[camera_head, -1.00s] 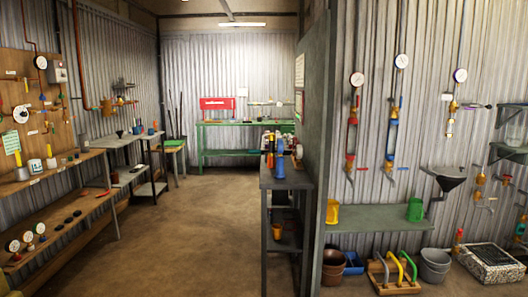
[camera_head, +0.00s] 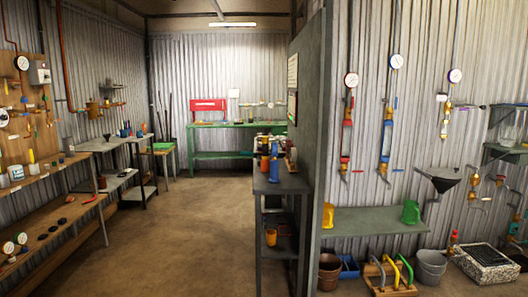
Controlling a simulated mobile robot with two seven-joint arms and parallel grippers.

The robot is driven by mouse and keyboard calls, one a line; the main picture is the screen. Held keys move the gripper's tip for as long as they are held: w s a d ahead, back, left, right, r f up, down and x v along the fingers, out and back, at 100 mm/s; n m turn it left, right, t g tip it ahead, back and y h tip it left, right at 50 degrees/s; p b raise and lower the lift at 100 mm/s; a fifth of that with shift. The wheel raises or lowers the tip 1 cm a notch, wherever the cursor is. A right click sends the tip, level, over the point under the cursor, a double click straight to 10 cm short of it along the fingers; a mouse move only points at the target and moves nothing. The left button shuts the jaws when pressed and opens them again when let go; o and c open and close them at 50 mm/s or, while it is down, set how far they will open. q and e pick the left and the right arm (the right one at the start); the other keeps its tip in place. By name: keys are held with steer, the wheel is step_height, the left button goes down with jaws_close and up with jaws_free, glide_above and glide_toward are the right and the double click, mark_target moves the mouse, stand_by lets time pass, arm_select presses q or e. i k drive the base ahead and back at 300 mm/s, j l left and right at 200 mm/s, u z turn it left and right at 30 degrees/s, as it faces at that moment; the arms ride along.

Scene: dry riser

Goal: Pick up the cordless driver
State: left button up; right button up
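I cannot pick out a cordless driver for certain. A tall blue item (camera_head: 274,166) stands near the front of the dark narrow table (camera_head: 283,184), by the end of the partition wall; it is too small to identify. Several small blue items (camera_head: 126,131) sit on the grey shelf table at the left, also too small to name. Neither of my grippers is in view.
Open concrete floor (camera_head: 190,225) runs down the middle to a green bench (camera_head: 222,125) at the back. A wooden workbench (camera_head: 55,230) lines the left. The partition wall (camera_head: 310,130) stands right of centre, with a grey shelf (camera_head: 370,221) and buckets (camera_head: 431,266) beyond.

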mark_target(265, 139)
steer(key=i+j, duration=0.3)
steer(key=i, duration=0.2)
steer(key=i+j, duration=0.3)
steer(key=i, duration=0.2)
steer(key=i+j+z, duration=0.1)
steer(key=i+j, duration=0.2)
steer(key=i, duration=0.2)
steer(key=i+j, duration=0.35)
steer(key=i, duration=0.15)
